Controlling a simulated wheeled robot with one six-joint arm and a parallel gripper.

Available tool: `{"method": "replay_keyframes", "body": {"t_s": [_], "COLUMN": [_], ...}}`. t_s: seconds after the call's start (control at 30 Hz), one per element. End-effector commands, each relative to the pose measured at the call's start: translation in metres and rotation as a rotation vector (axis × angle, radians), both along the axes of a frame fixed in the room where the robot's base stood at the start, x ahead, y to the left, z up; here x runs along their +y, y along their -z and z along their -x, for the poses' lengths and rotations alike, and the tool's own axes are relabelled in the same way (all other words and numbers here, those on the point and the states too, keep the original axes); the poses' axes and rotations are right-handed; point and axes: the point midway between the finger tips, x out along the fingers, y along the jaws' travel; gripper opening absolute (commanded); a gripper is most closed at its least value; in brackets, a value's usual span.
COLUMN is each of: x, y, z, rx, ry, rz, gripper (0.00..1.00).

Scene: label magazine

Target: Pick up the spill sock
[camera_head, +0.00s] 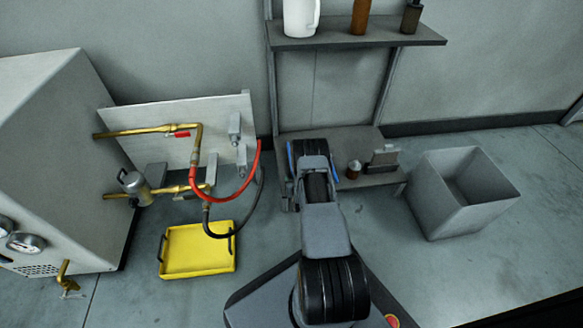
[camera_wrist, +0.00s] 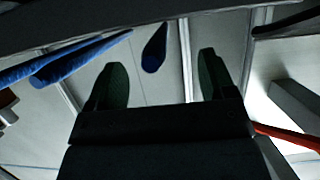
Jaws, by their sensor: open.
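Several long blue rolls look like the spill socks. In the wrist view one blue sock (camera_wrist: 154,48) shows end-on beyond the gap between the fingers of my gripper (camera_wrist: 161,72). Two more blue socks (camera_wrist: 75,62) lie to the left of it. My gripper is open, with nothing visible held between its dark green fingers. In the head view a thin blue piece (camera_head: 290,160) shows beside my wrist at the lower shelf. My arm hides the fingertips and most of the socks there.
The lower shelf (camera_head: 360,185) also bears a small brown-and-white jar (camera_head: 354,169) and a grey holder (camera_head: 383,158). The upper shelf (camera_head: 345,40) stands above. A grey bin (camera_head: 437,205) is at right; a yellow tray (camera_head: 199,250) lies on the floor, with red hose (camera_head: 222,198) nearby.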

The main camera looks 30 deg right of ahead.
Motion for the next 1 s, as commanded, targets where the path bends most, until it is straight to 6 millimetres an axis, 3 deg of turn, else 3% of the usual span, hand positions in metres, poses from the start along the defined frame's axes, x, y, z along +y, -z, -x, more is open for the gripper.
{"method": "replay_keyframes", "body": {"t_s": [0.13, 0.4, 1.0], "x": [-0.0047, -0.0055, -0.0054], "y": [0.0059, 0.0052, 0.0053], "z": [-0.01, -0.0116, -0.0113], "rx": [-0.001, 0.001, 0.001], "ry": [0.0, 0.0, 0.0], "rz": [0.0, 0.0, 0.0], "gripper": [0.77, 0.77, 0.21]}}
